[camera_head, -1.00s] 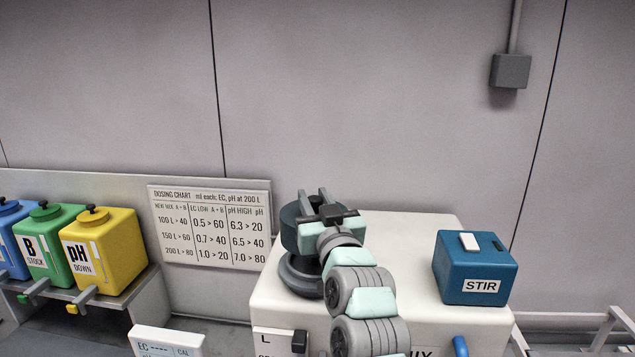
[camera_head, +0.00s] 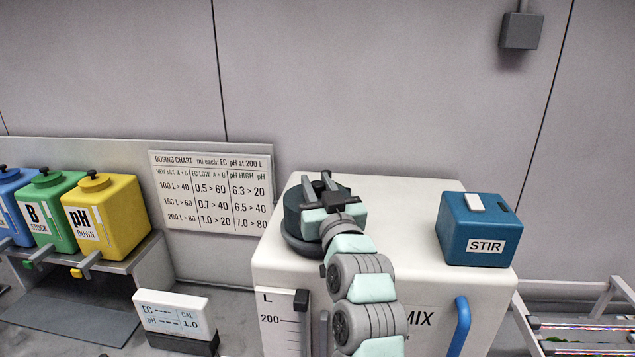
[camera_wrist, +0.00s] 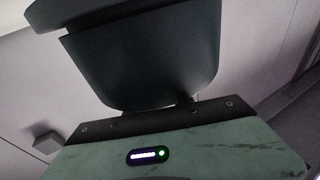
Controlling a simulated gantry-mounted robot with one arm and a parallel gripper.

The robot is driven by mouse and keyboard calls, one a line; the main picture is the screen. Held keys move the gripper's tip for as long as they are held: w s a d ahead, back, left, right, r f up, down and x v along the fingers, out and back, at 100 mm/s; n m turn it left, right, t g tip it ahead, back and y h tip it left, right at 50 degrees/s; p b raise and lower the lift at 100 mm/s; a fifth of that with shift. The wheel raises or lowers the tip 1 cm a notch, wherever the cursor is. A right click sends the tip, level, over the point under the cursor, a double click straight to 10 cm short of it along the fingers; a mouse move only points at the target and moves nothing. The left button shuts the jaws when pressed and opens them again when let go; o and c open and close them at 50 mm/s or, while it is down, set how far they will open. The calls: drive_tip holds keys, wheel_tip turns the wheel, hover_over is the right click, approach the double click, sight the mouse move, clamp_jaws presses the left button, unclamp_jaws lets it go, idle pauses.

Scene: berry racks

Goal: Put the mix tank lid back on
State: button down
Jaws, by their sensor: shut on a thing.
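The mix tank (camera_head: 400,205) is a large white box labelled MIX. My gripper (camera_head: 318,187) is shut on the dark mix tank lid (camera_head: 292,212), near the left of the tank's top. The lid is directly over the dark ring of the tank opening (camera_head: 297,246), close to it and roughly level. I cannot tell whether lid and ring touch, as my gripper and arm hide the right side. In the wrist view the lid (camera_wrist: 145,60) fills the upper middle, just beyond my gripper's edge.
A blue STIR box (camera_head: 475,235) stands on the tank's right side. A blue handle (camera_head: 460,325) is on the tank front. Yellow pH (camera_head: 125,215) and green B (camera_head: 62,215) containers stand on a shelf at left. An EC/pH meter (camera_head: 175,312) stands front left.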

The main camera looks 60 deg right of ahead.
drive_tip(key=shift+f+b, duration=0.25)
drive_tip(key=shift+b, duration=0.05)
idle(0.6)
drive_tip(key=c, duration=1)
unclamp_jaws()
drive_tip(key=shift+c, duration=0.2)
